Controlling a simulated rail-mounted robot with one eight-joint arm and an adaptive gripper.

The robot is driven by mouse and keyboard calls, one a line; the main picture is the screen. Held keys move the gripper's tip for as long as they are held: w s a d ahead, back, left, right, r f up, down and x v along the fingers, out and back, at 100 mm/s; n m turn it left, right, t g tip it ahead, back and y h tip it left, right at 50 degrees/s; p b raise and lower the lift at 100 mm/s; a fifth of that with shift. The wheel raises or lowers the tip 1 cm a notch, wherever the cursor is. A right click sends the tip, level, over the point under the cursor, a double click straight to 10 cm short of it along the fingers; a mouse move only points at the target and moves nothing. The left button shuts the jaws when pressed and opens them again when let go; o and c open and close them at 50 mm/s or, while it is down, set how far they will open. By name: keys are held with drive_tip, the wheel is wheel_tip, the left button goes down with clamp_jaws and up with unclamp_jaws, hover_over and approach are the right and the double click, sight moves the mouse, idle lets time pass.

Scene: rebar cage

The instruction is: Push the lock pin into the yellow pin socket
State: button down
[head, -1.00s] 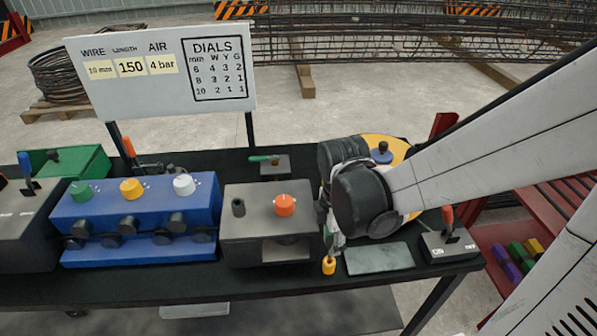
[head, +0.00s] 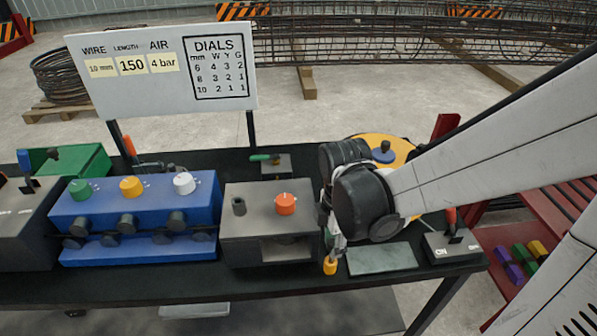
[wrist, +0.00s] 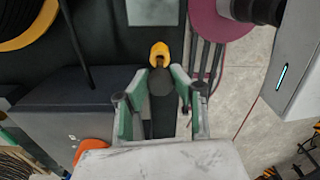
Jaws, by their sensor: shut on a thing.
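The yellow pin socket (head: 330,267) sits at the table's front edge, left of a grey-green plate. In the wrist view the yellow socket (wrist: 159,50) is a rounded collar just ahead of my fingers. My gripper (head: 334,240) points down close above it. In the wrist view my green-sided gripper (wrist: 156,88) is shut on a dark round-ended piece, apparently the lock pin (wrist: 162,82). The pin's end overlaps the collar's opening in this view. I cannot tell how deep it sits. In the head view my gripper and wrist hide the pin.
The grey-green plate (head: 382,258) and an ON/OFF switch box (head: 452,246) with a red lever are to the right. A blue dial box (head: 135,220) is farther left.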

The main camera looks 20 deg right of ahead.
drive_tip(key=shift+f+b, duration=1.65)
drive_tip(key=shift+f, duration=0.15)
drive_tip(key=c, duration=1.4)
unclamp_jaws()
drive_tip(key=shift+r, duration=0.1)
drive_tip(key=shift+r, duration=5.95)
drive_tip(key=m, duration=0.2)
drive_tip(key=s+r+m+t, duration=0.1)
drive_tip(key=m+t, duration=0.1)
drive_tip(key=m, duration=0.1)
drive_tip(key=shift+s+r+m, duration=0.15)
drive_tip(key=shift+r+m, duration=0.1)
drive_tip(key=shift+m, duration=0.05)
drive_tip(key=r+m+t, duration=0.1)
drive_tip(key=m, duration=0.3)
drive_tip(key=s+m+t, duration=0.1)
drive_tip(key=m+t, duration=0.1)
drive_tip(key=m, duration=0.2)
drive_tip(key=s+r+m+t, duration=0.1)
drive_tip(key=m+t, duration=0.1)
drive_tip(key=m, duration=0.2)
drive_tip(key=shift+r, duration=0.3)
